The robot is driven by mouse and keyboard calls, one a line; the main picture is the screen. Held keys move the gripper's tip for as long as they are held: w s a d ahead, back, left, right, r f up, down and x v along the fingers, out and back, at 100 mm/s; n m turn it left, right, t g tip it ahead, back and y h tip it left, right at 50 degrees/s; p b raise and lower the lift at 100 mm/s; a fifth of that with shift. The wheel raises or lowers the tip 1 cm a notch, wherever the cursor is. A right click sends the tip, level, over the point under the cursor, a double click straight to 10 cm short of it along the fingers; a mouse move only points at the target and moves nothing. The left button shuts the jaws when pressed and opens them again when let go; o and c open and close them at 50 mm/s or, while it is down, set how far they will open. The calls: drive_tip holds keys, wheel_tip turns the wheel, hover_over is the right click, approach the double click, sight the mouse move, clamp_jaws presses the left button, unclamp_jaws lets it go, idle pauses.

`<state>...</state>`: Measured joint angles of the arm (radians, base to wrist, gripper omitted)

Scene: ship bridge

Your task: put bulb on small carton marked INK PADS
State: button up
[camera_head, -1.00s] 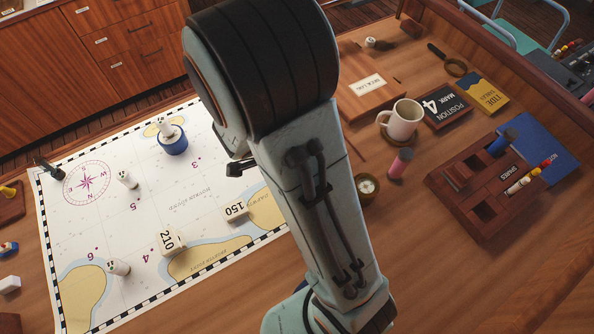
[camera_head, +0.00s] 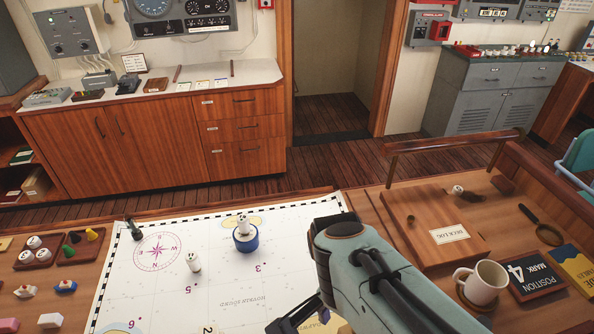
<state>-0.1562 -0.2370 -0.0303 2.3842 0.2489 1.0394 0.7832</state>
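I cannot pick out a bulb for sure, nor a carton whose INK PADS lettering I can read. A white piece (camera_head: 243,224) stands in or on a round blue holder (camera_head: 246,240) on the chart; it has small dark marks. A similar white piece (camera_head: 193,262) stands on the chart to its left. My gripper (camera_head: 297,318) shows only in part at the bottom edge, low over the front of the chart, beneath my pale green arm. Its fingertips are not clear, and I cannot tell whether it holds anything.
The chart (camera_head: 135,285) covers the desk's middle. Right are a wooden DECK LOG box (camera_head: 425,212), a mug (camera_head: 482,283), a POSITION MARK sign (camera_head: 535,275) and a magnifier (camera_head: 545,232). Small trays (camera_head: 80,247) stand left. A counter (camera_head: 260,75) with small items runs behind, across a floor gap.

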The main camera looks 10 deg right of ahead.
drive_tip(key=s+a+n+y, duration=0.2)
drive_tip(key=s+n, duration=0.4)
drive_tip(key=n, duration=0.5)
drive_tip(key=shift+s+a+r, duration=0.4)
drive_tip(key=shift+a, duration=0.05)
